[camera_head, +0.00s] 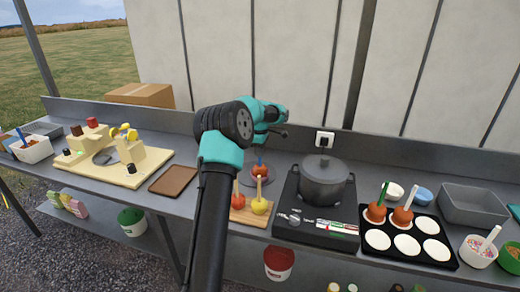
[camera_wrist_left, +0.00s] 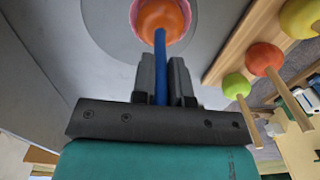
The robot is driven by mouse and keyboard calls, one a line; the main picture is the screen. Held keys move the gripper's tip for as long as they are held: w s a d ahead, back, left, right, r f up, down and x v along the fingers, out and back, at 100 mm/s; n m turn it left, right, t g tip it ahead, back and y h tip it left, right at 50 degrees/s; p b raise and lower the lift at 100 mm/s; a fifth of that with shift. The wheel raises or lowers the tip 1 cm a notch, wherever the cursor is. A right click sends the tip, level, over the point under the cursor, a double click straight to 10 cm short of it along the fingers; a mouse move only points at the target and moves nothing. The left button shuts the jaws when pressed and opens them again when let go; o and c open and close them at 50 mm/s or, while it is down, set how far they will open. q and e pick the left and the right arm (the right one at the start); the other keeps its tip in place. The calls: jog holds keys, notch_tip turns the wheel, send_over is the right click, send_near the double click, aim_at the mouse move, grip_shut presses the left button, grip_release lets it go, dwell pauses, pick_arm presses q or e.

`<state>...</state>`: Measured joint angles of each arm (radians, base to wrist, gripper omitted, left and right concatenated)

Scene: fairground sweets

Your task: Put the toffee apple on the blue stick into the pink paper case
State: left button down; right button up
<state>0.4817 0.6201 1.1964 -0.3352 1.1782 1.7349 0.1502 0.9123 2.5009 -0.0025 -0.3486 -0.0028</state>
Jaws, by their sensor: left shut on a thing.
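The toffee apple on the blue stick (camera_wrist_left: 160,18) is orange-red and sits below my left gripper (camera_wrist_left: 161,78). The fingers are shut on its blue stick (camera_wrist_left: 160,55). A pink rim, seemingly the pink paper case (camera_wrist_left: 134,12), shows around the apple, which looks inside or just over it; I cannot tell whether it touches the bottom. Both are over a grey round plate (camera_wrist_left: 103,20). In the head view the apple (camera_head: 260,173) shows small under my left gripper (camera_head: 261,150), and the case is not clear there. My right gripper is not in view.
A wooden board (camera_head: 246,217) with several apples on sticks is close to the plate. A hob with a lidded pot (camera_head: 325,182) stands to the right, then a black tray (camera_head: 406,264) with two apples. A brown tray (camera_head: 173,180) lies left.

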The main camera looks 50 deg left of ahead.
pick_arm(q)
jog(key=shift+f, duration=0.2)
dwell(0.6)
jog(key=c, duration=1.1)
grip_release()
jog(key=shift+o, duration=0.2)
jog(key=shift+r, duration=0.1)
notch_tip(320, 180, up, 17)
jog(key=shift+r, duration=0.1)
